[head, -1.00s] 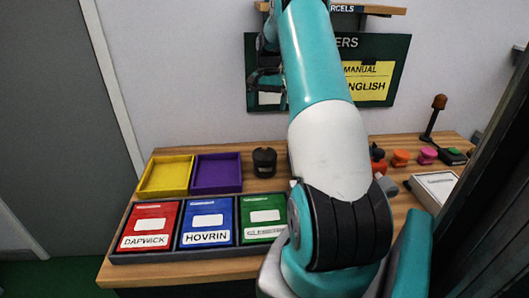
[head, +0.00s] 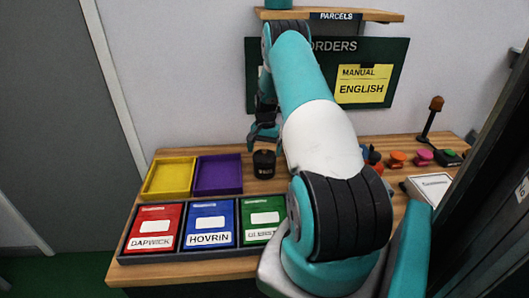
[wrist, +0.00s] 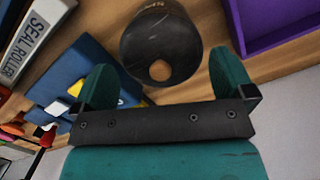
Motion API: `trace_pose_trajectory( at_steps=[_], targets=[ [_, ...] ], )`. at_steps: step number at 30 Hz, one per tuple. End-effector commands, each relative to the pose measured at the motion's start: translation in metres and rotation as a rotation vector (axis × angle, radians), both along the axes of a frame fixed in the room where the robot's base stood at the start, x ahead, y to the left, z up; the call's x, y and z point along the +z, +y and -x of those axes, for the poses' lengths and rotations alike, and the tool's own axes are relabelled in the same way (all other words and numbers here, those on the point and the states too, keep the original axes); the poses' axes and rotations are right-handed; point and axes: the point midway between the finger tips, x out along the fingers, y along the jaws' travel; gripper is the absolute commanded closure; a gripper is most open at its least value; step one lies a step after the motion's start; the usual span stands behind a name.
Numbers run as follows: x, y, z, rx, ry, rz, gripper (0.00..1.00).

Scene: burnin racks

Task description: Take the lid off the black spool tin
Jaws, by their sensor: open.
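The black spool tin (head: 264,165) stands upright on the wooden table, right of the purple tray. In the wrist view the tin (wrist: 160,22) shows its dark round top with a small tan round spot on it; I cannot tell if this is a knob or a hole. The seam of the lid (wrist: 150,60) is not clear. My gripper (head: 264,132) is open and empty, just above the tin. In the wrist view its teal fingers (wrist: 165,80) are apart, one on each side of the tin's top. I cannot tell if they touch it.
The purple tray (head: 218,192) and yellow tray (head: 168,193) lie left of the tin. Red, blue and green labelled bins (head: 160,257) stand in front. A green board (head: 318,50) hangs behind. Orange and pink knobs (head: 396,158) and a white box (head: 410,187) are right.

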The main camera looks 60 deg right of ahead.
Motion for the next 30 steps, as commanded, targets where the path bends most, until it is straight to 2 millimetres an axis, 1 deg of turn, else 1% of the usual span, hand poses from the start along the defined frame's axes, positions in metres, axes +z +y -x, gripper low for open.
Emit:
trace_pose_trajectory(
  at_steps=[3, 9, 10, 11, 12, 17, 18, 21, 30],
  targets=[
    [-0.0075, 0.0008, 0.0000, 0.000, 0.000, 0.001, 0.00],
    [-0.0088, 0.0008, -0.0001, 0.000, -0.002, 0.002, 0.00],
    [-0.0088, 0.0008, 0.0000, 0.000, -0.002, 0.002, 0.05],
    [-0.0087, 0.0008, 0.0000, 0.000, -0.002, 0.002, 0.11],
    [-0.0087, 0.0008, 0.0000, 0.000, -0.002, 0.002, 0.21],
    [-0.0090, 0.0010, 0.0002, 0.000, 0.000, 0.001, 0.57],
    [-0.0093, 0.0012, 0.0004, 0.000, 0.000, 0.000, 0.61],
    [-0.0102, 0.0016, 0.0008, 0.000, 0.001, -0.001, 0.64],
    [-0.0123, 0.0028, 0.0019, 0.000, 0.005, -0.005, 0.64]
  ],
)
